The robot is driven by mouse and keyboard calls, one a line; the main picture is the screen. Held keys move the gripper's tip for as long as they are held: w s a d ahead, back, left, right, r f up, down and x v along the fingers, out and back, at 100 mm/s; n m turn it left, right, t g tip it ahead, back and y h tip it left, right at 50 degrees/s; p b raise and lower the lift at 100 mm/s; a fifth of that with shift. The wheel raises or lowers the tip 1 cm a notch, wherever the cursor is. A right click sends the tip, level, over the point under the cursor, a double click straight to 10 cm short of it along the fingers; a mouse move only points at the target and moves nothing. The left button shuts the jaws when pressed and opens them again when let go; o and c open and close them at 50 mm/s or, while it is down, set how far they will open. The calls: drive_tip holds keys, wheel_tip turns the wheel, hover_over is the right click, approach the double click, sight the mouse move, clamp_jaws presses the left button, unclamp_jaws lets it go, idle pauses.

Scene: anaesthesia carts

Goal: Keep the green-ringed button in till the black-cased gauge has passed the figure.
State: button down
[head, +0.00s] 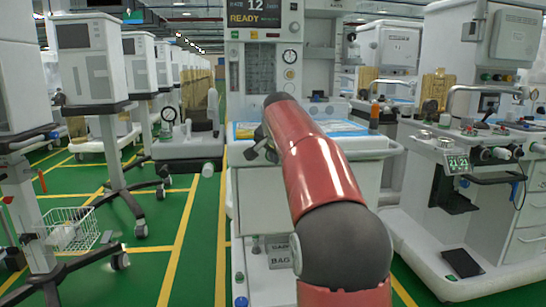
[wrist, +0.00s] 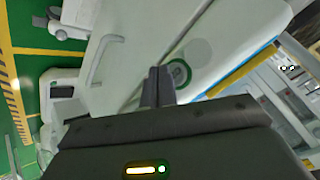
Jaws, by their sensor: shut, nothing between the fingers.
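A green ring with a grey centre, which looks like the green-ringed button (wrist: 179,74), is on a pale panel in the wrist view. The fingers of my gripper (wrist: 159,74) are shut and empty. Their tips lie just left of the ring and cover part of it; I cannot tell whether they touch or press it. In the head view my red arm hides the button. A small round gauge with a dark rim (head: 290,56) sits on the middle cart's column, below the screen. Its needle and figures are too small to read.
The middle cart's screen (head: 254,13) reads 12 and READY. Another round dial (head: 168,114) is on the cart to the left. A cart with a handrail (head: 490,88) stands close on the right.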

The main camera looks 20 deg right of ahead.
drive_tip(key=shift+w, duration=0.1)
drive_tip(key=shift+w+d+p, duration=0.1)
drive_tip(key=shift+w+p, duration=0.25)
drive_tip(key=shift+p, duration=0.2)
drive_tip(key=shift+w+d+p, duration=0.15)
drive_tip(key=shift+w+p, duration=0.25)
drive_tip(key=shift+p, duration=0.1)
idle(0.6)
drive_tip(key=shift+s, duration=0.1)
idle(2.9)
drive_tip(key=shift+s+a+b, duration=0.25)
drive_tip(key=shift+s+b, duration=0.4)
drive_tip(key=shift+s, duration=0.1)
drive_tip(key=shift+s, duration=0.1)
drive_tip(key=shift+s+a+b, duration=0.25)
drive_tip(key=shift+s+b, duration=0.25)
drive_tip(key=shift+s, duration=0.25)
drive_tip(key=shift+s+a+b, duration=0.2)
drive_tip(key=shift+s+b, duration=0.35)
drive_tip(key=shift+s, duration=0.25)
drive_tip(key=shift+s+a+b, duration=0.25)
drive_tip(key=shift+s+b, duration=0.25)
drive_tip(key=shift+s, duration=0.25)
drive_tip(key=shift+a, duration=0.1)
